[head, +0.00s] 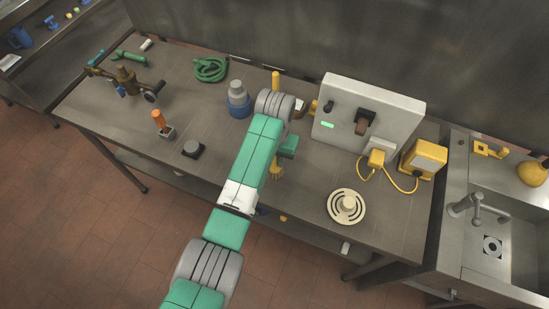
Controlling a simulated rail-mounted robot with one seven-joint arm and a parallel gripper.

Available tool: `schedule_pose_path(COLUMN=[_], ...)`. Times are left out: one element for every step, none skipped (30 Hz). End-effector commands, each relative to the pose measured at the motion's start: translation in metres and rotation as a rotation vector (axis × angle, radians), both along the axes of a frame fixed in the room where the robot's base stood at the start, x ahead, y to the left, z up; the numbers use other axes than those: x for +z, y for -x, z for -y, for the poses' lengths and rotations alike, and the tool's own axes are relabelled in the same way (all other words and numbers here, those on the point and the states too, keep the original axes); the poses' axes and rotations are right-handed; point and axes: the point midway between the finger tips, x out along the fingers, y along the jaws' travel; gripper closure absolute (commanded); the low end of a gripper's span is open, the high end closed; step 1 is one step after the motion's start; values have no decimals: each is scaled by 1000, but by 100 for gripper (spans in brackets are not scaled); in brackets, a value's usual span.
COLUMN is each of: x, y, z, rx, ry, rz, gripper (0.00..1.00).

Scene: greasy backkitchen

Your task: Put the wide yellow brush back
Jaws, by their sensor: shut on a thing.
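My gripper (284,156) is over the middle of the bench and mostly hidden behind my own arm. It is shut on a yellow thing (277,173), which looks like the wide yellow brush. Only a small part of it shows, beside my green arm link, so its shape and tilt cannot be made out. I cannot tell whether it touches the bench. A yellow holder-like fitting (488,150) sits on the ledge behind the sink at the right. Whether it belongs to the brush is not clear.
A grey box (372,115) stands right of my gripper, with a yellow unit (423,158) and looping cable beyond it. A cream round disc (346,207) lies in front. A blue-based grey object (238,100) and an upright yellow post (276,80) stand behind.

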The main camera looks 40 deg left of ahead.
Motion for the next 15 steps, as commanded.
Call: schedule_pose_path(x=[-3, -4, -4, -4, -4, -4, -3, -3, -3, -3, -4, -11, -18, -24, -30], y=[-7, -10, -14, -15, -17, -18, -19, -19, -19, -20, -21, -22, -21, -21, -21], z=[-7, -10, -13, -15, -17, -18, -19, -19, -19, -20, -22, -23, -23, -23, -23], rx=[0, -1, -1, -1, -1, -1, -1, -1, -1, -1, 0, 0, 0, 1, 0], ry=[-1, -1, 0, 0, 0, 0, 0, 0, 0, 0, 0, 2, 2, 2, 2], rz=[-2, 0, 0, -1, -1, -1, 0, 0, 0, 0, -1, -4, -4, -4, -2], gripper=[100, 100, 100, 100, 100, 100, 100, 100, 100, 100, 100, 100, 100, 100, 100])
